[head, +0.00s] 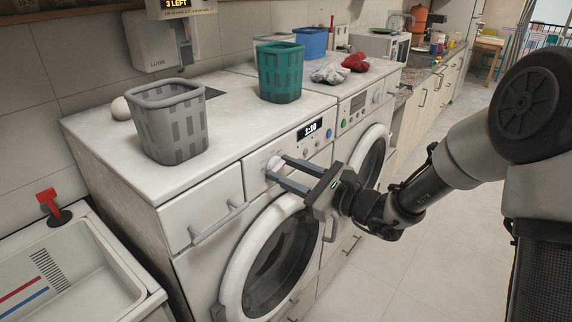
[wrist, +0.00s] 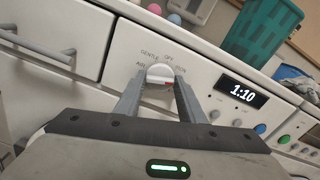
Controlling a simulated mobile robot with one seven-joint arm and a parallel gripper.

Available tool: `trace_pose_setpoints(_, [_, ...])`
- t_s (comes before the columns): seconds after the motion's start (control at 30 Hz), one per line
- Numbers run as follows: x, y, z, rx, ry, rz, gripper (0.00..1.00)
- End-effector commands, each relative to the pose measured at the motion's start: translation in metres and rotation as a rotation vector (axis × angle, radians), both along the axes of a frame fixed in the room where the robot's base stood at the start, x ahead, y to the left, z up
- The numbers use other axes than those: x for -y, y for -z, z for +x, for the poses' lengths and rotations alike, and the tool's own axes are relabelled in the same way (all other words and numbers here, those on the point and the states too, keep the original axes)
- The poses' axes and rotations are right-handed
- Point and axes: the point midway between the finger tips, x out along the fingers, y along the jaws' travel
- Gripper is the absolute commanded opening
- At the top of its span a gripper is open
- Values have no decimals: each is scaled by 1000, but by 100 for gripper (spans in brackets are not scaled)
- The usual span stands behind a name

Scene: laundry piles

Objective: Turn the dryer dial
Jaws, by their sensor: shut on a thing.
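The dryer dial (wrist: 160,72) is a round white knob on the front panel of the front white machine. Printed labels around it include "GENTLE" and "OFF"; the others are hard to read. A small red mark shows at its lower right. In the head view the dial (head: 274,162) is partly covered by my fingers. My gripper (wrist: 158,84) is shut on the dial, one finger on each side of it. In the head view my gripper (head: 277,170) reaches the panel from the right.
A lit display (wrist: 242,92) reads 1:10 right of the dial. A drawer handle (head: 218,223) sticks out to the left, above the round door (head: 236,270). A grey basket (head: 170,125) and a teal basket (head: 280,75) stand on top. Open floor lies at the right.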

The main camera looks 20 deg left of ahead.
Motion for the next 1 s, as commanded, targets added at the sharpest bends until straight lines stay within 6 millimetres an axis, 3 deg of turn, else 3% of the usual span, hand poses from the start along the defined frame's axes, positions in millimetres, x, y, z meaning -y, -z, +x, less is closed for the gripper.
trace_pose_setpoints(0.77, [1, 1, 0, -102, 1, 39, 13])
trace_pose_setpoints(0.8, [1, 1, 0, -102, 1, 39, 37])
trace_pose_setpoints(0.9, [1, 1, 0, -101, 1, 40, 54])
trace_pose_setpoints(1.0, [0, 1, 0, -101, 1, 40, 54])
